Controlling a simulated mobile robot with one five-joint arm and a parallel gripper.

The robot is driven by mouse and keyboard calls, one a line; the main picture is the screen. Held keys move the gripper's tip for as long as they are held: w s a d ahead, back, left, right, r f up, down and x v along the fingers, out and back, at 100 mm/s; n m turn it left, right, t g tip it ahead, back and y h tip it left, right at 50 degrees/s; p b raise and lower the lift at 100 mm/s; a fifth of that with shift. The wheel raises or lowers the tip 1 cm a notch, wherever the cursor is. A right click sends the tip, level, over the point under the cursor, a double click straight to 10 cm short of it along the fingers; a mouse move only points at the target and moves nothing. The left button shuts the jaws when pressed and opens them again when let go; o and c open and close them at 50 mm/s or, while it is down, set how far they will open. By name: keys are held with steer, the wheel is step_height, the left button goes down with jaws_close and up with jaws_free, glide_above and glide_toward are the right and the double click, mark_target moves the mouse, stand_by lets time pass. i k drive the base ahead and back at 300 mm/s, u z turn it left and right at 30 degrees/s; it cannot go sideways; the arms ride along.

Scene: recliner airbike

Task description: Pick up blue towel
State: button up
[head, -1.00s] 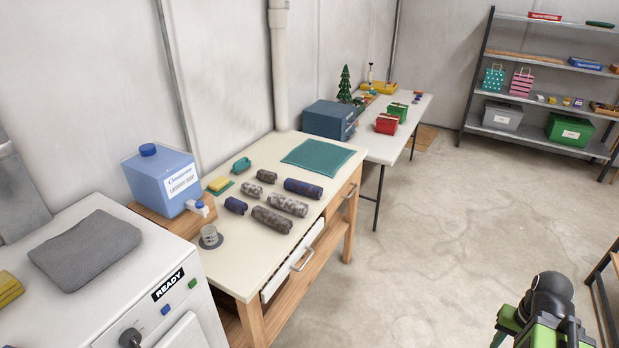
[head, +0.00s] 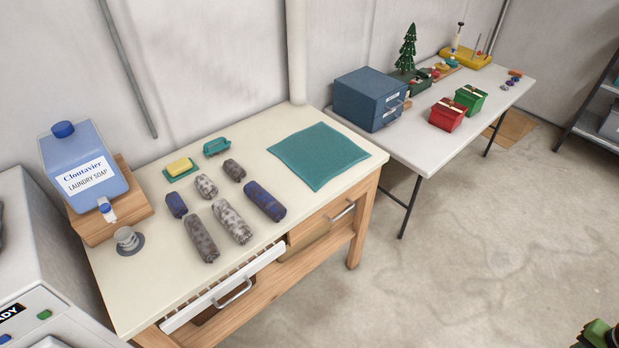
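A rolled dark blue towel (head: 265,201) lies on the cream top of the wooden table (head: 140,290), at the right end of a group of rolled towels. A smaller dark blue roll (head: 176,205) lies at the left of the group. Grey patterned rolls lie between them, two long (head: 201,235) and two short (head: 206,186). Only a green and black part of my arm shows at the bottom right corner, far from the towels. My gripper itself does not show.
A teal cloth (head: 318,156) lies flat right of the rolls. A soap dispenser (head: 85,170), glass (head: 127,238) and yellow sponge (head: 179,166) stand at left and back.

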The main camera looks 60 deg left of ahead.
mark_target(270, 205)
steer(key=i, duration=1.2)
steer(key=u, duration=3.3)
steer(key=i, duration=0.1)
steer(key=z, duration=0.55)
steer(key=k, duration=0.2)
steer(key=u, duration=2.1)
steer(key=i, duration=1)
steer(key=u, duration=0.05)
